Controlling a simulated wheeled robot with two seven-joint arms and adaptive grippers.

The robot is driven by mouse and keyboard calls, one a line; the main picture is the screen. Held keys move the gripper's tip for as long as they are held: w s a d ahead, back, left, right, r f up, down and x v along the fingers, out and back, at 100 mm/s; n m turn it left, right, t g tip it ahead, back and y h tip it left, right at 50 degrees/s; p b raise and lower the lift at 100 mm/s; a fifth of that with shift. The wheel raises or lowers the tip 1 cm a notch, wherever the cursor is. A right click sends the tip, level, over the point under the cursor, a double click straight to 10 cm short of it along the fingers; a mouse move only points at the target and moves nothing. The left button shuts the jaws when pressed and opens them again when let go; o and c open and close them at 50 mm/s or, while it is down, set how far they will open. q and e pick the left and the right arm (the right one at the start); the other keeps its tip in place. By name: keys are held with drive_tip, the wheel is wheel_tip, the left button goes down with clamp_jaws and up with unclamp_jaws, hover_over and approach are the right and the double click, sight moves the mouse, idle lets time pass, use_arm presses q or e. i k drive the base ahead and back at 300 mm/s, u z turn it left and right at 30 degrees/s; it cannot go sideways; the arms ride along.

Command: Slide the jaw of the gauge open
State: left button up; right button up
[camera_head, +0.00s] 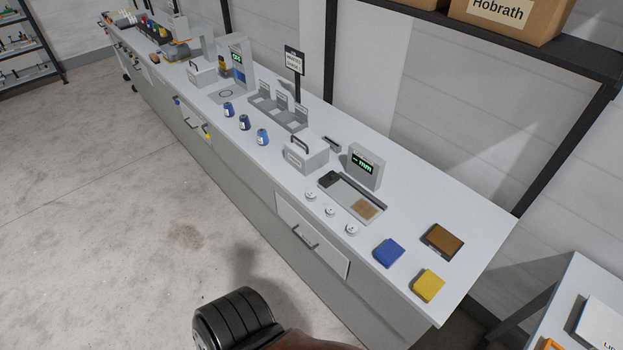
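The gauge is a grey upright display box (363,169) with green characters that seem to read "-- mm", standing behind a shallow grey bed (347,194) on the long bench. A dark block (329,179), which looks like the jaw, sits at the left end of the bed. A brown square patch (365,208) lies at the bed's right end. The jaw's exact opening is too small to tell. Neither of my grippers shows in the head view, and nothing is seen touching the gauge.
Several white round pieces (331,211) lie in front of the bed. A grey handled box (302,157) stands to its left. Blue (388,253) and yellow (428,285) pads and a brown-topped block (442,240) lie to the right. Bare floor (110,230) lies before the bench (480,232).

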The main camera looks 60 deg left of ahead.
sight(333, 177)
drive_tip(key=u, duration=1.5)
drive_tip(key=i, duration=0.4)
drive_tip(key=u, duration=0.25)
